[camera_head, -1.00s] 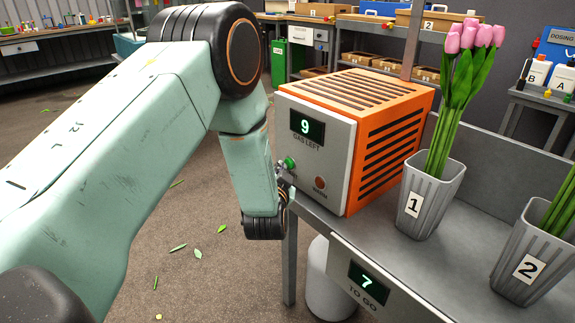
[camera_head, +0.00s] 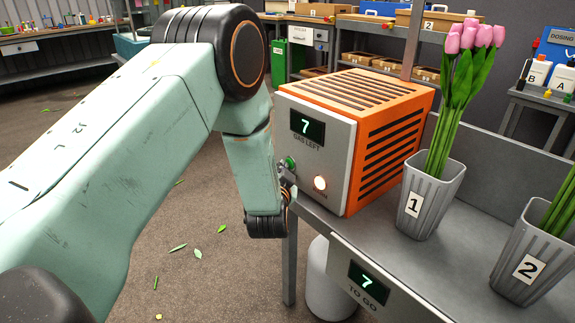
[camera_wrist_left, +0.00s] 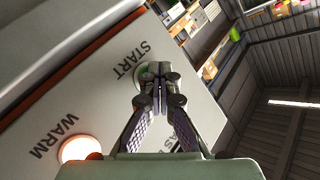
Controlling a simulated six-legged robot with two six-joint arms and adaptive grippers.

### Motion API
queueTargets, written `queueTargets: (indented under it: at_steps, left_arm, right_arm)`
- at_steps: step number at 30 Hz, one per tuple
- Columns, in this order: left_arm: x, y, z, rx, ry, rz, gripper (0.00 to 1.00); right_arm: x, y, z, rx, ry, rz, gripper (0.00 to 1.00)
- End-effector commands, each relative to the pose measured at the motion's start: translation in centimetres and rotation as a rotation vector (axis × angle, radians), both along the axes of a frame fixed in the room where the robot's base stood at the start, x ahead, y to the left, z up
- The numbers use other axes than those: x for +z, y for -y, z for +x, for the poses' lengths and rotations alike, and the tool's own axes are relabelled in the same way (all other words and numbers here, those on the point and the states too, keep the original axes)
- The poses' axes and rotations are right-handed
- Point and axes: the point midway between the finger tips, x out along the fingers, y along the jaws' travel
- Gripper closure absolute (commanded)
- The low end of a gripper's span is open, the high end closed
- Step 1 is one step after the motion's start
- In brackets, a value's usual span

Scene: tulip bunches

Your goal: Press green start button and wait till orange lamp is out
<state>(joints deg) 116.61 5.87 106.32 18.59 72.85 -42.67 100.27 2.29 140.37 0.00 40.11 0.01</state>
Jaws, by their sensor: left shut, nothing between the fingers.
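My right gripper is not in view.
Grey pot 1 (camera_head: 428,202) with pink tulips stands right of the machine, and pot 2 (camera_head: 528,262) is further right. A "TO GO" display (camera_head: 368,282) on the bench front reads 7. A pale bin (camera_head: 325,280) stands below.

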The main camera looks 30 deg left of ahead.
Motion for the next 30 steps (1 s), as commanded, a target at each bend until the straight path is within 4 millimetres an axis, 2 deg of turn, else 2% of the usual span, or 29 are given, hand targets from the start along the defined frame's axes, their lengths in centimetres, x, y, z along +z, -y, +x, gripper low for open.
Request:
queueTargets:
  at_steps: [10, 20, 30]
  left_arm:
    - [0.1, -0.6, -1.4, 0.001, -0.001, 0.0, 1.0]
    - [0.0, -0.6, -1.5, 0.0, 0.0, 0.0, 1.0]
    - [0.1, -1.6, -4.0, 0.001, -0.003, -0.001, 1.0]
  right_arm:
    - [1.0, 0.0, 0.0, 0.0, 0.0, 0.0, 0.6]
    - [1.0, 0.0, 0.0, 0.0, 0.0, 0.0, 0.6]
    - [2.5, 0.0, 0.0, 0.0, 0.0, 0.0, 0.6]
